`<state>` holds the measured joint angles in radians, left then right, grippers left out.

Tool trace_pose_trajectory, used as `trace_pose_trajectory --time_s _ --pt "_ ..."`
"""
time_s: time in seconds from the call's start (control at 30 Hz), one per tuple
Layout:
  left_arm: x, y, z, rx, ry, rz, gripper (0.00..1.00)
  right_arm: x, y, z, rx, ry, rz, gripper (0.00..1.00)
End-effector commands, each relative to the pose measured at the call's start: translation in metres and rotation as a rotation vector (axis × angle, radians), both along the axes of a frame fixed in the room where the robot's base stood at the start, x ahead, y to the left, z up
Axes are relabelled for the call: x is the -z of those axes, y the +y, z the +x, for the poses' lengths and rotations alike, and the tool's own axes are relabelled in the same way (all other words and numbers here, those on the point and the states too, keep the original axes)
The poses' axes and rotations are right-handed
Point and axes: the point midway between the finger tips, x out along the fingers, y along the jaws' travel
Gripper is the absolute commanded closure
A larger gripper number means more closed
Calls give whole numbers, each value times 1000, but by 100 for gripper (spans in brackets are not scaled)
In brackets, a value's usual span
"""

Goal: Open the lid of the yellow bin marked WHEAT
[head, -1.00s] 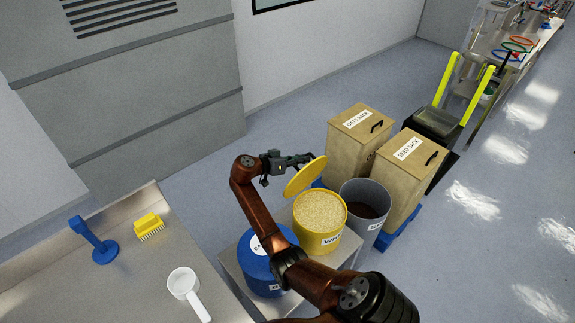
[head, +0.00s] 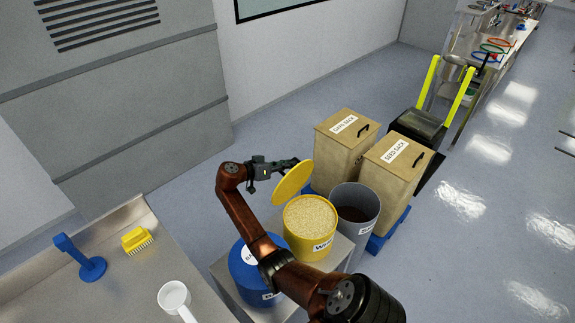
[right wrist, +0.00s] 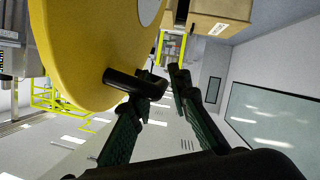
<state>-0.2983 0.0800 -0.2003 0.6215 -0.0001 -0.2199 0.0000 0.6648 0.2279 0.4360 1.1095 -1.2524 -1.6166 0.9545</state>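The yellow bin (head: 309,246) marked WHEAT stands on a grey stand, its open top showing pale grain. Its yellow lid (head: 292,182) is raised and tilted at the back left of the rim; it fills the upper left of the right wrist view (right wrist: 85,45). The dark handle (right wrist: 135,84) sticks out from the lid. My right gripper (head: 292,163) is behind the lid's upper edge. In the right wrist view (right wrist: 165,85) its two fingers are apart, with the handle at the left finger's tip. Whether they touch is unclear. My left gripper is not in view.
A blue bin (head: 248,281) and a grey bin (head: 357,205) flank the yellow one. Two sack boxes (head: 345,150) (head: 397,165) stand behind on a blue pallet. A steel table (head: 120,285) at left holds a scoop (head: 174,296), a yellow brush (head: 137,239) and a blue tool (head: 84,260).

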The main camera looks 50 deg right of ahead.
Motion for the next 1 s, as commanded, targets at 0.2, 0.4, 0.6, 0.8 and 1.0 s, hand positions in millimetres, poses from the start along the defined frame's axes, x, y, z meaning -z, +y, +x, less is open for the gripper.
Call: trace_pose_trajectory --time_s 0.2,0.4,0.6,0.8,1.0 --pt "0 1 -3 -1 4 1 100 -2 7 3 -2 -1 1 83" --pt "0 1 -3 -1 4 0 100 -14 39 13 -3 -2 2 83" --pt "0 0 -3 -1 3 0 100 -28 77 23 -3 0 2 83" --pt "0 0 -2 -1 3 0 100 -37 101 30 -1 0 1 83" --pt "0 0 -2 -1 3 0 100 -40 109 32 0 1 1 83"
